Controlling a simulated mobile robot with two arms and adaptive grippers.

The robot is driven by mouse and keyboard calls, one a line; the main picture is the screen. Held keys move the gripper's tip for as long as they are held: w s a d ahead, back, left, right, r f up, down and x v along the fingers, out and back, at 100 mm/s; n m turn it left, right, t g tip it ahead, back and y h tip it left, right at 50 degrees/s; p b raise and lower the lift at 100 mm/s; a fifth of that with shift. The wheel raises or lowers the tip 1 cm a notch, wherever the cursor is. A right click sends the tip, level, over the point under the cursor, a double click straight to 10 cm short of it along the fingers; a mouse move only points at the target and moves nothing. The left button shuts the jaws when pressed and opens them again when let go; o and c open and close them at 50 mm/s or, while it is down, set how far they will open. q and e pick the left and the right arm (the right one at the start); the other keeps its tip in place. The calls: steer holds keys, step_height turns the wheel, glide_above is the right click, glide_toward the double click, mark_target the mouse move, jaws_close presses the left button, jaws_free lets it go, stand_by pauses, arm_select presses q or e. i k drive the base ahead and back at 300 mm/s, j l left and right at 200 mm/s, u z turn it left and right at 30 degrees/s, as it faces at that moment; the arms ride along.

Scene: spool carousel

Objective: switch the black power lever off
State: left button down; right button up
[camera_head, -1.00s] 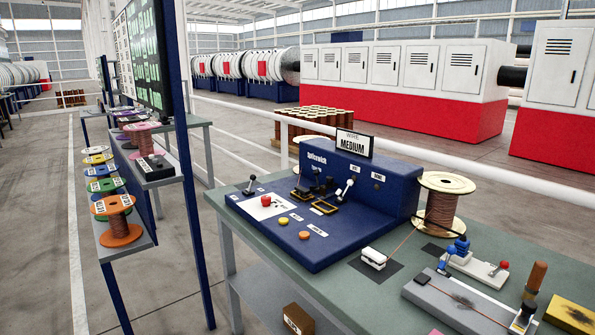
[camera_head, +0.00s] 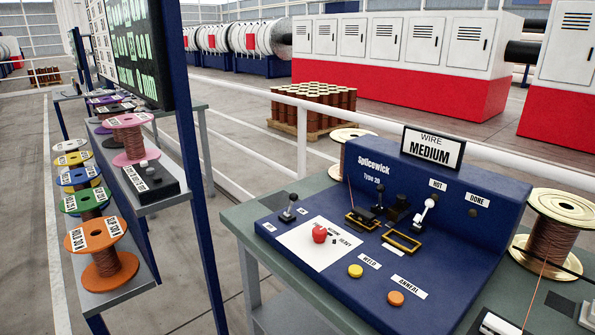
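The blue splicing machine (camera_head: 340,290), marked "Splicewick Type 20", stands on the green bench. At its left front corner a small lever (camera_head: 289,208) with a black knob on a metal stem stands up, leaning slightly right. A small label (camera_head: 268,227) beside it is too small to read. Another black-knobbed lever (camera_head: 378,189) stands near the middle of the machine, by a yellow frame. A white-handled lever (camera_head: 425,210) stands right of it. I cannot tell from the labels which black lever is for power. Neither of my grippers is in view.
A red knob (camera_head: 320,234) sits on a white dial plate, with yellow (camera_head: 355,271) and orange (camera_head: 396,298) buttons in front. A "WIRE MEDIUM" sign (camera_head: 433,148) stands on top. A copper spool (camera_head: 552,238) is at right. A rack with several coloured spools (camera_head: 103,254) stands left.

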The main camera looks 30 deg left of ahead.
mark_target(293, 196)
steer(key=i+j, duration=0.1)
steer(key=j, duration=0.25)
steer(key=i+j, duration=0.1)
steer(key=j, duration=0.2)
steer(key=i+j, duration=0.15)
steer(key=j, duration=0.2)
steer(key=i+j, duration=0.1)
steer(key=j, duration=0.2)
